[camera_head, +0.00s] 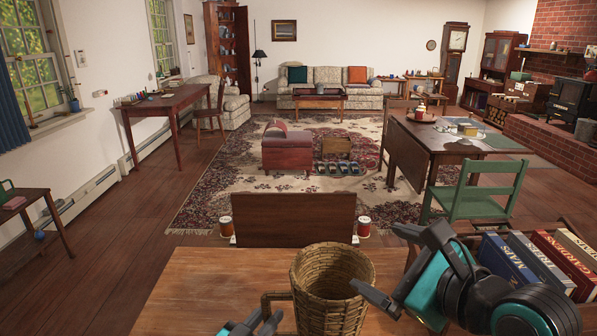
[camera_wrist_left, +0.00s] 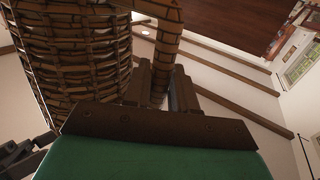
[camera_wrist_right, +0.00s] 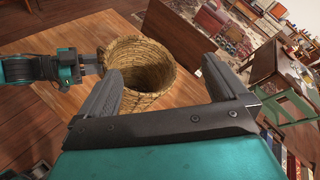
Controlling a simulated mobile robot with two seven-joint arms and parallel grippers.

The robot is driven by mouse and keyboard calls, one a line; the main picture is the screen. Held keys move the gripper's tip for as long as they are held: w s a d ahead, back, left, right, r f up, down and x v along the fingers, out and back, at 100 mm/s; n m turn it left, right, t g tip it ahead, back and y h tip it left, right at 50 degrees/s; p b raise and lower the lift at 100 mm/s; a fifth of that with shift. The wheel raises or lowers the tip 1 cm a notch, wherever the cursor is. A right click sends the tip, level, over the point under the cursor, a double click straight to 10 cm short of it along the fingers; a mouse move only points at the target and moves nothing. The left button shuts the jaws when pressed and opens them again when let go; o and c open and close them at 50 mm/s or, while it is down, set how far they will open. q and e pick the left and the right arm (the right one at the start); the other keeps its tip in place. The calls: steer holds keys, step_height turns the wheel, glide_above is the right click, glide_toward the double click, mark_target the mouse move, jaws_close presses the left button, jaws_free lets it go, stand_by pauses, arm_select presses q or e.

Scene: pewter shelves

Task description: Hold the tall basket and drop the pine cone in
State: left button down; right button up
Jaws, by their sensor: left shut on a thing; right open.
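The tall basket (camera_head: 333,310) is woven brown wicker, upright at the table's front in the head view; its open rim also shows in the right wrist view (camera_wrist_right: 145,98). My left gripper (camera_head: 268,320) is shut on the basket's side handle; the left wrist view shows the handle between its fingers (camera_wrist_left: 160,88), with the basket wall (camera_wrist_left: 75,60) beside them. My right gripper (camera_wrist_right: 163,74) is open and empty, its fingers above and beside the basket's rim. I see no pine cone in any view. The basket's bottom is hidden.
The wooden table (camera_head: 200,290) is bare left of the basket. Several books (camera_head: 535,258) stand at the right, near my right arm. A green chair (camera_head: 480,190) is beyond.

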arm_select(q)
steer(key=shift+f, duration=0.1)
arm_select(e)
steer(key=v, duration=0.3)
steer(key=shift+s+d+r, duration=0.1)
steer(key=shift+s+d, duration=0.1)
steer(key=shift+s, duration=0.1)
stand_by(0.8)
arm_select(q)
steer(key=c, duration=0.8)
jaws_free()
steer(key=shift+c, duration=0.2)
steer(key=v, duration=1.2)
